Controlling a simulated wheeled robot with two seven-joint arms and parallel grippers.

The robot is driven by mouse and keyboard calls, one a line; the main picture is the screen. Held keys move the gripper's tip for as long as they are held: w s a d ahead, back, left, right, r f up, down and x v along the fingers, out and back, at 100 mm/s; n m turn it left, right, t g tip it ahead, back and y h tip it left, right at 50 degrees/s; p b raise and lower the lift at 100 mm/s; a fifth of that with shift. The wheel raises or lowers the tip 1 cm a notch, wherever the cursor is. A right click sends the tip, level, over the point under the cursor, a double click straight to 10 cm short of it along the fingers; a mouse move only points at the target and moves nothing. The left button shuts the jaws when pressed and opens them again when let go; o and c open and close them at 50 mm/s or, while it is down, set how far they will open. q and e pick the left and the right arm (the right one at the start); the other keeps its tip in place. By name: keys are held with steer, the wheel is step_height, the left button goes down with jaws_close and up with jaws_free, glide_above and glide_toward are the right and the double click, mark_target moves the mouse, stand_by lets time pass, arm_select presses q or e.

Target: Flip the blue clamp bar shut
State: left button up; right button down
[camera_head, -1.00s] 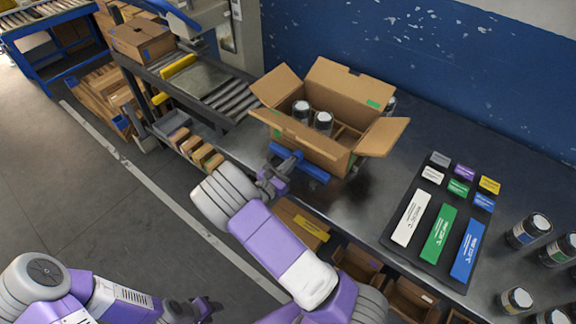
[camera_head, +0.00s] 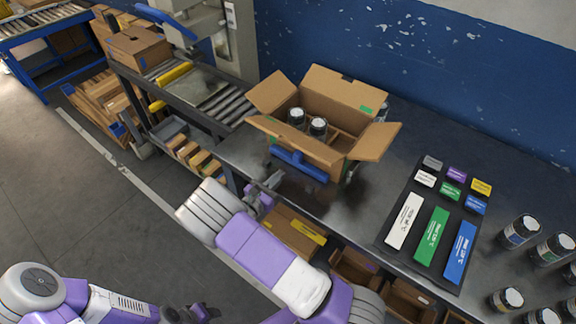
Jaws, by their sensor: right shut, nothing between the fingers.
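The blue clamp bar (camera_head: 298,165) lies across the near lower side of the open cardboard box (camera_head: 338,105), at the table's front edge. I cannot tell from this view whether it is latched. My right gripper (camera_head: 274,184) is shut and empty, just below and left of the bar, with a small gap seeming to separate them. My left gripper (camera_head: 202,313) is low at the bottom of the view, far from the bar, and its jaws are too small and dark to read.
A roller conveyor (camera_head: 222,100) is at the left. Cardboard bins (camera_head: 355,268) sit below the table edge.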

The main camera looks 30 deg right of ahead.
steer(key=v, duration=0.7)
steer(key=shift+p, duration=0.35)
steer(key=shift+a+f, duration=0.1)
